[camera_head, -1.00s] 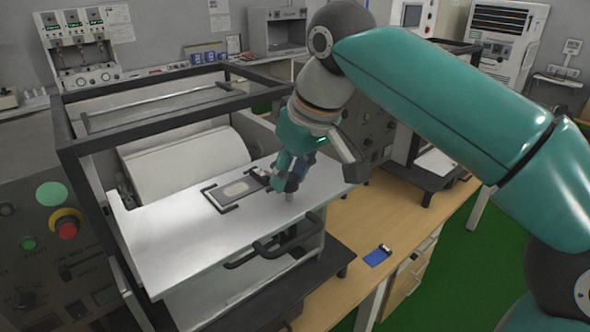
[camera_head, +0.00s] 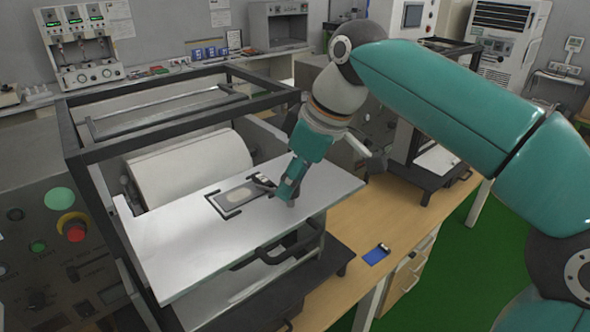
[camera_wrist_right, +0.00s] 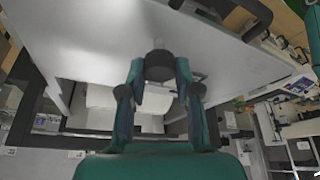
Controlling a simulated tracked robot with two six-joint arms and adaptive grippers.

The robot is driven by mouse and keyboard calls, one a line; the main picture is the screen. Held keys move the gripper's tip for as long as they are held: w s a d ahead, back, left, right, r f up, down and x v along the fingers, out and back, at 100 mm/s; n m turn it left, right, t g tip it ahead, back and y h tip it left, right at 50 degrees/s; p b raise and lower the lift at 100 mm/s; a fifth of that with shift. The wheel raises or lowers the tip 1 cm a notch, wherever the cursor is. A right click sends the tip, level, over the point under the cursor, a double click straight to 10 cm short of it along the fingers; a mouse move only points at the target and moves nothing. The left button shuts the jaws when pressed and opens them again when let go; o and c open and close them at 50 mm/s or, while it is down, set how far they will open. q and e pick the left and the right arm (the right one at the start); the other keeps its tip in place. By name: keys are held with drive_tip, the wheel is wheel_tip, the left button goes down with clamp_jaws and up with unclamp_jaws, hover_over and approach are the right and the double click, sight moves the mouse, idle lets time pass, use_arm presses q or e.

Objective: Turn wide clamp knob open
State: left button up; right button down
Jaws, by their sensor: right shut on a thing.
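The dark round clamp knob (camera_wrist_right: 159,66) shows in the right wrist view, on a short pale post at the white plate. My right gripper (camera_wrist_right: 160,72) has one fingertip on each side of it and is shut on it. In the head view my right gripper (camera_head: 289,190) points down at the right part of the white plate (camera_head: 185,247) and hides most of the knob. A dark clamp frame (camera_head: 219,206) around a flat grey sample (camera_head: 238,194) lies on the plate, just left of the gripper. My left gripper is out of view.
A black machine frame (camera_head: 75,165) and a white roller (camera_head: 190,163) stand behind the plate. A control panel with a red button (camera_head: 75,232) is at the left. A blue item (camera_head: 376,255) lies on the wooden bench (camera_head: 345,228), which has free room.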

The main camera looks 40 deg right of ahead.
drive_tip(key=n, duration=0.1)
drive_tip(key=n+y+p, duration=0.1)
drive_tip(key=shift+w+d+r+n+g, duration=0.1)
drive_tip(key=shift+d+r+n+g, duration=0.05)
drive_tip(key=shift+n+g, duration=0.2)
drive_tip(key=n+g+p, duration=0.1)
drive_tip(key=n, duration=0.2)
drive_tip(key=shift+y, duration=0.3)
drive_tip(key=n+g, duration=0.1)
drive_tip(key=n, duration=0.2)
drive_tip(key=shift+w+n, duration=0.15)
drive_tip(key=shift+n, duration=0.1)
drive_tip(key=shift+n+g+y, duration=0.3)
drive_tip(key=shift+n+g, duration=0.45)
drive_tip(key=shift+n, duration=0.95)
drive_tip(key=c, duration=0.8)
unclamp_jaws()
